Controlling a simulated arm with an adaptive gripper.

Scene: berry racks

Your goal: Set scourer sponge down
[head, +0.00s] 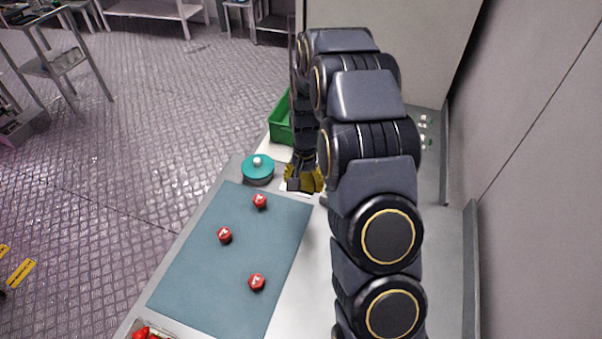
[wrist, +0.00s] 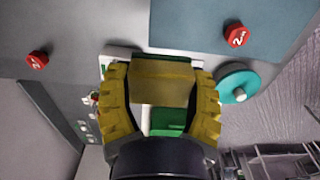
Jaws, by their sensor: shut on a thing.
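My gripper (head: 303,182) is low over the counter, just beyond the far edge of the blue-grey mat. In the wrist view its yellow ribbed fingers (wrist: 163,95) are closed on the scourer sponge (wrist: 163,80), a yellowish-tan block held between them. A white surface shows around the sponge's edges, and a dark green strip shows along its far side. I cannot tell whether the sponge touches what is under it. In the head view the sponge is hidden by the gripper.
The mat (head: 190,260) bears several red numbered pieces (head: 257,282). A round teal-lidded container (head: 258,168) stands left of my gripper. A green crate (head: 281,122) is beyond it. Another red piece (wrist: 37,60) lies on the grey counter. A wall bounds the right.

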